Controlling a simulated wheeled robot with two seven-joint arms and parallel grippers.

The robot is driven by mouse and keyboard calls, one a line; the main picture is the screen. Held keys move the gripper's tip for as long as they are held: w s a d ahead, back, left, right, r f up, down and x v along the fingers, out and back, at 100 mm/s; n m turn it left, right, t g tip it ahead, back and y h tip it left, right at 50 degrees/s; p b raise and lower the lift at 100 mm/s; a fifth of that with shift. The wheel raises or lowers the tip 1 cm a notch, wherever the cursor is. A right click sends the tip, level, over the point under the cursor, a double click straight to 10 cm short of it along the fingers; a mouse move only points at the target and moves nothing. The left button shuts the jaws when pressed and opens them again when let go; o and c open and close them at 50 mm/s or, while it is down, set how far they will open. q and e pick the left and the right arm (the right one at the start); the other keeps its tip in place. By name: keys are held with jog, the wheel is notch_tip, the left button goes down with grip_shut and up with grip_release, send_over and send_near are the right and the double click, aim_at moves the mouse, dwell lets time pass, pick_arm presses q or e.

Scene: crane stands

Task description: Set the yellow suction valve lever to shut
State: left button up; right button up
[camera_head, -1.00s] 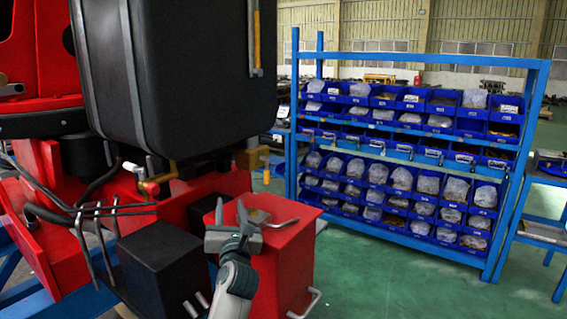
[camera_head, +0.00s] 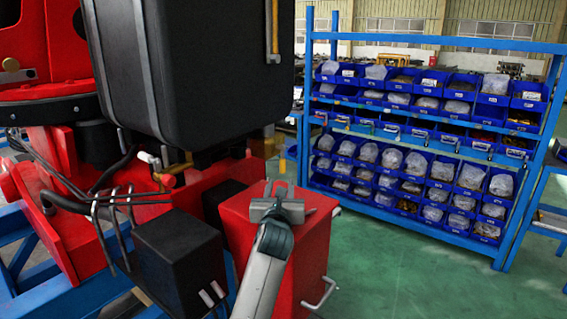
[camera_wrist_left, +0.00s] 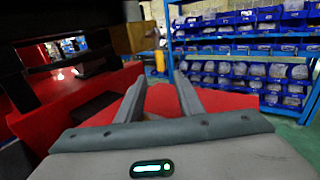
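A yellow fitting (camera_head: 266,144) sticks out low at the right of the black tank (camera_head: 195,70); I cannot tell a lever's position on it. A brass-coloured valve (camera_head: 174,168) with a pale-ended handle sits under the tank further left. My left gripper (camera_head: 277,193) is over the red box, below the yellow fitting and apart from it. In the left wrist view its two fingers (camera_wrist_left: 160,80) are spread with nothing between them. A blurred yellow-brown part (camera_wrist_left: 140,37) shows beyond the fingertips there. My right gripper is not in view.
The red box (camera_head: 318,245) stands beneath my left gripper, with a black box (camera_head: 180,262) and bent grey pipes to its left. A blue rack (camera_head: 400,215) of bins stands behind at the right. The green floor (camera_head: 400,270) between is clear.

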aim_at(283, 169)
pick_arm(q)
jog(key=shift+w+r, duration=0.1)
jog(key=shift+w, duration=0.65)
jog(key=w, duration=1)
jog(key=shift+w+d+f+p, duration=0.15)
jog(key=shift+d+f+p, duration=0.05)
jog(key=shift+d+p, duration=0.1)
jog(key=shift+w+b, duration=0.55)
jog(key=shift+w, duration=0.55)
jog(key=shift+w+f+b, duration=0.1)
jog(key=shift+w+b, duration=0.25)
jog(key=shift+b, duration=0.15)
jog(key=shift+w+r+b, duration=0.2)
jog(key=shift+w+b, duration=0.85)
grip_shut()
